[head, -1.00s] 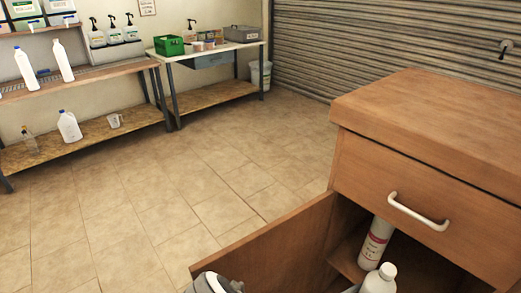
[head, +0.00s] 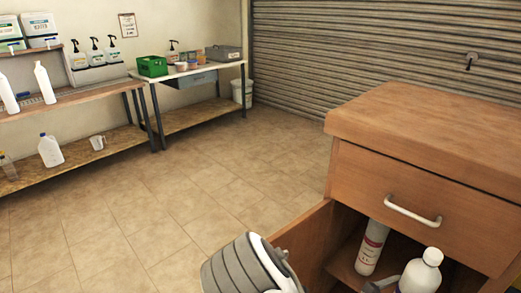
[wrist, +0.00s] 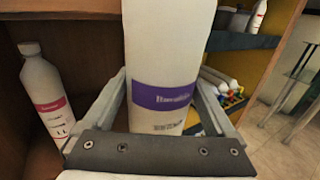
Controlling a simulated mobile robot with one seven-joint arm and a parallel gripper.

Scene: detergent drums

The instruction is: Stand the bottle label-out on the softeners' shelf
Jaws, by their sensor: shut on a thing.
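A white bottle with a purple label band (wrist: 170,62) is between the fingers of my gripper (wrist: 162,76), which is shut on it. The bottle looks upright; its label faces the wrist camera and its top is out of that view. In the head view its white cap and shoulder (head: 425,272) show in front of the open cabinet, with my arm at its left. A second white bottle, with a red-pink label (wrist: 55,106), stands inside the cabinet at left in the wrist view. It also shows in the head view (head: 371,250). I cannot tell which shelf is the softeners' shelf.
The wooden cabinet (head: 425,130) has a closed drawer with a white handle (head: 414,213) above the opening. Its open door (head: 308,240) stands at left. A dark-railed rack (wrist: 243,42) with items is right of the held bottle. Tiled floor is clear beyond.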

